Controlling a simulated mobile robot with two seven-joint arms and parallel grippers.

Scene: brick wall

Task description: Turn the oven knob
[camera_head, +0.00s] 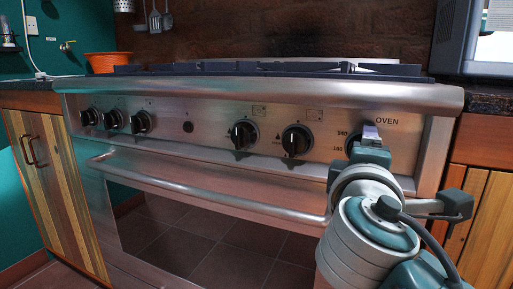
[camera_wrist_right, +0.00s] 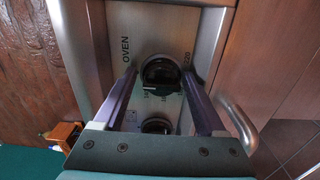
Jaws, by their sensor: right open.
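The oven knob (camera_wrist_right: 161,74) is round and dark, set in the steel panel beside the OVEN lettering. In the right wrist view it lies between the two purple fingers of my right gripper (camera_wrist_right: 158,78), which are open with a gap on each side of it. Whether the fingertips touch it cannot be told. In the head view my right gripper (camera_head: 369,135) is at the right end of the panel, just under the OVEN label, and mostly hides the knob. My left gripper is not in view.
Several other black knobs, including one nearby (camera_head: 297,140), line the panel to the left. A steel handle bar (camera_head: 210,191) runs below across the oven front. A counter with a microwave-like appliance (camera_head: 490,40) stands at right. An orange bowl (camera_head: 107,62) is at back left.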

